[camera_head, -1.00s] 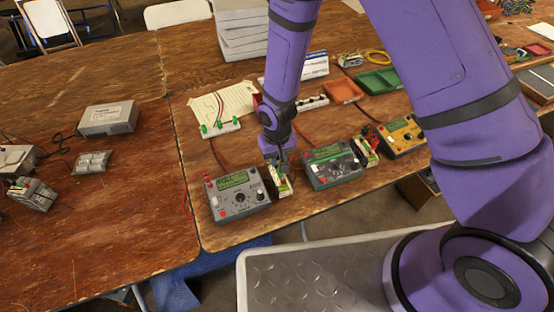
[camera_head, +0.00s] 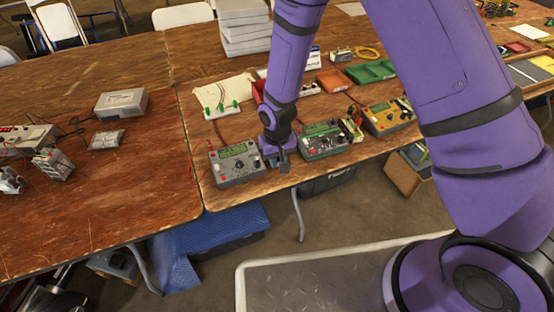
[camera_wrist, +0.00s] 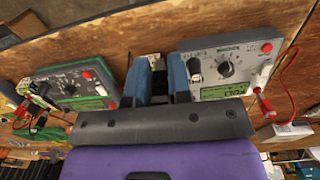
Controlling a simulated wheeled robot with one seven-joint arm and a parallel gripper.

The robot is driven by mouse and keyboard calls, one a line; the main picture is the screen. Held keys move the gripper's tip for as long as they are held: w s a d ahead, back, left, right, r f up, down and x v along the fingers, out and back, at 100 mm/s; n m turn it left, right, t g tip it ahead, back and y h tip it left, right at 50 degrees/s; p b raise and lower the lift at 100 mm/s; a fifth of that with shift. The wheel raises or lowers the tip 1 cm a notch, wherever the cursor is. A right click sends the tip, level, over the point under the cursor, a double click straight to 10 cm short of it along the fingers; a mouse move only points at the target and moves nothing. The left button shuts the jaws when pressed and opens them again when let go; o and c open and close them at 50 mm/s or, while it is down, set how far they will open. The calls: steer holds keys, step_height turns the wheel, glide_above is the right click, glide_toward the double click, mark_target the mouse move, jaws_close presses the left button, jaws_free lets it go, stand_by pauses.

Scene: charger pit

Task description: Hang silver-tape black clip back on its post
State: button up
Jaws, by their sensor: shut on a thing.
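My gripper (camera_head: 280,163) points down between the grey multimeter (camera_head: 237,163) and the green-faced multimeter (camera_head: 322,138), close to the table's front edge. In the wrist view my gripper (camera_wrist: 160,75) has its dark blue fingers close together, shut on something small. It is most likely the black clip, but the fingers hide it, and no silver tape can be made out. A pale block (camera_wrist: 150,60) shows partly behind the fingers. Its post is hidden.
A white strip with green posts (camera_head: 222,110) lies behind the grey multimeter. A pale terminal block (camera_head: 352,128) with leads stands between the green-faced and yellow multimeters (camera_head: 388,117). Trays (camera_head: 370,72) lie farther back. A red plug (camera_wrist: 262,105) sits by the grey multimeter.

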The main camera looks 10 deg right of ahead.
steer(key=shift+s+r, duration=0.1)
stand_by(0.3)
step_height(320, 180, up, 4)
steer(key=shift+f, duration=0.2)
glide_above(251, 142)
steer(key=shift+f, duration=0.15)
stand_by(0.3)
steer(key=shift+f, duration=0.1)
steer(key=shift+s+f, duration=0.1)
steer(key=shift+f, duration=3.3)
steer(key=shift+f, duration=0.2)
steer(key=o, duration=0.8)
